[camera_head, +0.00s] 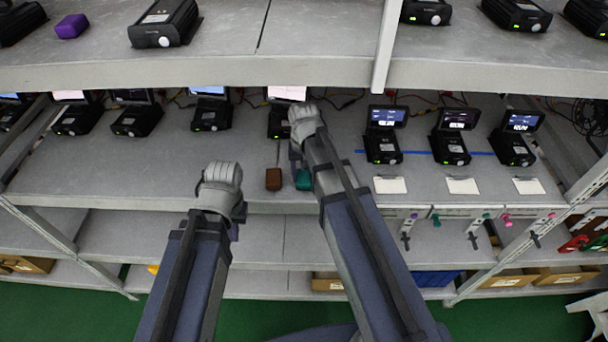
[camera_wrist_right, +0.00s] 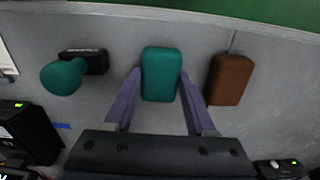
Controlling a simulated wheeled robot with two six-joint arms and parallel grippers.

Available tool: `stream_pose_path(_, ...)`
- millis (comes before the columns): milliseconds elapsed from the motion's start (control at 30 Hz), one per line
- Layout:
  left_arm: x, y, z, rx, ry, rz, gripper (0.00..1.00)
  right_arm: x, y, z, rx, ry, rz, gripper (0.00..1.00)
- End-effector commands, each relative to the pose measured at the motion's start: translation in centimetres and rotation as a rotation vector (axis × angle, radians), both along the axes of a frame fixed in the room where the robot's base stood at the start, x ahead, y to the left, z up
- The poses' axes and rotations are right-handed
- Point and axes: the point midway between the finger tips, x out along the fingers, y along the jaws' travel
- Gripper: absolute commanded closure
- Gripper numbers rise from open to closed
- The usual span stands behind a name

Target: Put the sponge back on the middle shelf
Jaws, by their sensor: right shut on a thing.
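A teal sponge-like block (camera_wrist_right: 161,74) is between the purple fingers of my right gripper (camera_wrist_right: 162,90), which is shut on it. In the head view the teal block (camera_head: 303,181) shows beside my right arm, at the front of the middle shelf (camera_head: 150,172). It is at or just above the shelf surface; I cannot tell if it touches. A brown block (camera_head: 273,179) lies close beside it, apart from the gripper; it also shows in the wrist view (camera_wrist_right: 230,80). My left gripper (camera_head: 236,230) hangs in front of the shelf edge, its fingers mostly hidden.
A teal-knobbed tool with a dark base (camera_wrist_right: 90,62) stands on the block's other side in the wrist view. Black devices with screens (camera_head: 383,146) line the shelf. A purple block (camera_head: 71,26) lies on the upper shelf. The shelf front at left is clear.

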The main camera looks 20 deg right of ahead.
Motion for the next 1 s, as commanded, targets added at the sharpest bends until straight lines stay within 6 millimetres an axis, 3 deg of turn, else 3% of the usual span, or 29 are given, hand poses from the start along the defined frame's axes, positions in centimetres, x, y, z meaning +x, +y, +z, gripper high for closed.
stream_pose_path(33,0.0,0.0,-0.4,0.0,0.0,0.0,1.0,0.0,0.0,-0.4,0.0,0.0,0.0,0.96)
stream_pose_path(67,0.0,0.0,-0.2,0.0,0.0,0.0,1.0,0.0,0.0,-0.2,0.0,0.0,0.0,0.41)
stream_pose_path(300,0.0,0.0,-0.1,0.0,0.0,0.0,1.0,0.0,0.0,-0.1,0.0,0.0,0.0,0.14)
stream_pose_path(667,0.0,0.0,0.2,0.0,0.0,0.0,1.0,0.0,0.0,0.2,0.0,0.0,0.0,0.14)
stream_pose_path(1000,0.0,0.0,3.5,0.0,0.001,-0.003,1.0,0.0,0.0,3.5,0.0,0.0,0.0,0.14)
